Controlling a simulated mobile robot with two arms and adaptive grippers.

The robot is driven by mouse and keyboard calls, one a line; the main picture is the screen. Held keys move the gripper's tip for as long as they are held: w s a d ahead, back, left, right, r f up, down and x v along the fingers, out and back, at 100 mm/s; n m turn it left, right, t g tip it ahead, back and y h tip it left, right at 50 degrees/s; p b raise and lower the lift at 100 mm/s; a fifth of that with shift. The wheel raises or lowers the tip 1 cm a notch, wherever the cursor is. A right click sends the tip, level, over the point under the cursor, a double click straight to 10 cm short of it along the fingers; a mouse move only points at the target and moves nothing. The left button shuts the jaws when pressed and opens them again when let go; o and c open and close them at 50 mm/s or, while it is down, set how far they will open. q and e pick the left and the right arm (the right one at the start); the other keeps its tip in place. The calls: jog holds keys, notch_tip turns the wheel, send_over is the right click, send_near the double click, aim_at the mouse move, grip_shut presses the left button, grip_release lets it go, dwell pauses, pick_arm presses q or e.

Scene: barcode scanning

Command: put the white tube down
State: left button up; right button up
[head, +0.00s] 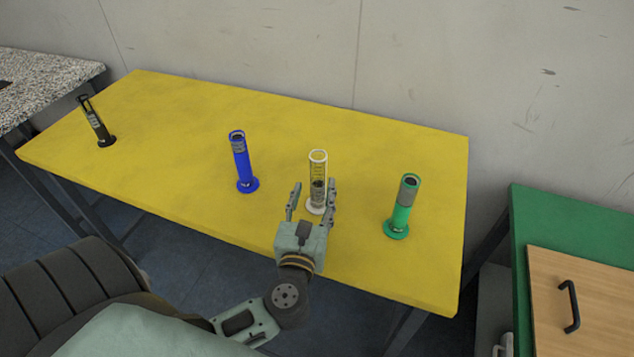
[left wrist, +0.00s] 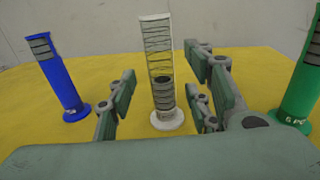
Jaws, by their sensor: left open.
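The white tube (head: 318,168) stands upright on its round base on the yellow table (head: 400,150). It has a clear-looking upper part and a dark band lower down. My left gripper (head: 311,202) is open at its near side, with the fingers spread to either side of the tube's lower part. In the left wrist view the white tube (left wrist: 158,70) stands between the open fingers (left wrist: 160,100), with visible gaps to the fingers. My right gripper is not in view.
A blue tube (head: 243,165) stands left of the white one and a green tube (head: 402,208) stands right of it. A black tube (head: 97,125) stands at the table's far left. A green surface with a wooden drawer front (head: 590,300) is at the right.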

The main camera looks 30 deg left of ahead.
pick_arm(q)
jog(key=b+v, duration=0.1)
jog(key=v, duration=0.4)
jog(key=shift+s+d, duration=0.15)
jog(key=shift+s, duration=0.25)
dwell(0.7)
